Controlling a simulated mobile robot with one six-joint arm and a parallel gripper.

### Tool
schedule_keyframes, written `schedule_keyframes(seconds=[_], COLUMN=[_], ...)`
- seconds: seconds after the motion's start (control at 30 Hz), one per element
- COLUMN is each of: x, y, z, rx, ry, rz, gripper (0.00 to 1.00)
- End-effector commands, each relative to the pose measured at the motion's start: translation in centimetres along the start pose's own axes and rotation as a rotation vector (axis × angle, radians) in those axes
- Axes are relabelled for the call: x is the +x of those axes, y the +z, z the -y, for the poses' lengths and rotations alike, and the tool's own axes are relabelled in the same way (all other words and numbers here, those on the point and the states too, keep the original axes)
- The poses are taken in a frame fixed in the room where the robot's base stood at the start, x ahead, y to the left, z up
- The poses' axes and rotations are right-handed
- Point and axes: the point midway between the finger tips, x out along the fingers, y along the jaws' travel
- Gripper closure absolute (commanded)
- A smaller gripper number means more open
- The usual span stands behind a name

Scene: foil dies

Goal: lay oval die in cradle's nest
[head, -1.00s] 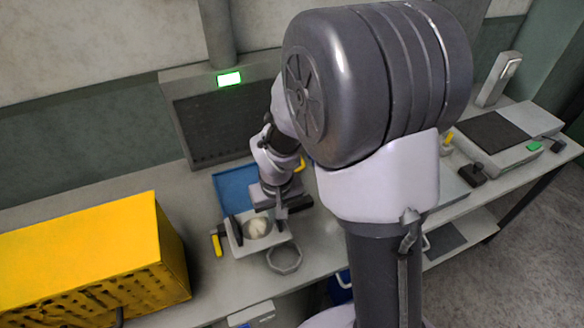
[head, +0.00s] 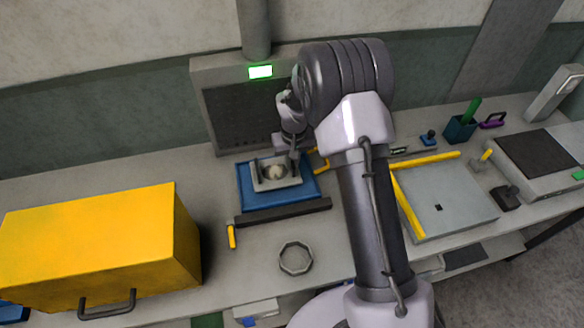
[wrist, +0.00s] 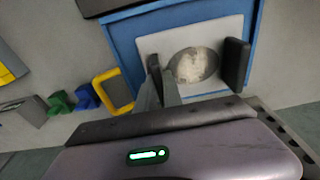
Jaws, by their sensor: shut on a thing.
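The oval die (head: 262,187) is a pale rectangular block with an oval hollow, a cream shape in it and a dark upright tab at each end. My gripper (head: 294,160) is shut on the tab at its right end. The wrist view shows my gripper (wrist: 163,88) at the left end of the oval die (wrist: 222,32). The die is over the blue cradle (head: 245,203), whose blue border shows around it in the wrist view (wrist: 121,35). The nest is hidden under the die. I cannot tell whether the die touches it.
A dark bar (head: 282,212) lies along the cradle's front. A grey octagonal ring (head: 296,258) lies on the bench in front. A large yellow box (head: 90,238) stands at left, a dark-fronted machine (head: 240,118) behind. A grey plate with yellow rails (head: 445,203) lies right of my arm.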

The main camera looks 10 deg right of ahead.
Motion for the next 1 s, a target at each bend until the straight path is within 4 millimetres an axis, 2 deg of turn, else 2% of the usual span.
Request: schedule_keyframes(seconds=[0.13,0.47,0.5,0.6,0.87,1.0], x=[2.9,3.3,3.3,3.2,3.2,1.6], y=[0.5,0.5,0.5,0.5,0.5,0.3], z=[0.0,0.0,0.0,0.0,0.0,0.0], rx=[-0.001,0.000,0.000,0.000,0.000,-0.001], ry=[0.000,0.000,0.000,0.000,0.000,0.000], rz=[0.002,0.000,0.001,0.001,0.001,-0.002], gripper=[1.00,1.00,0.85,0.67,0.67,0.67])
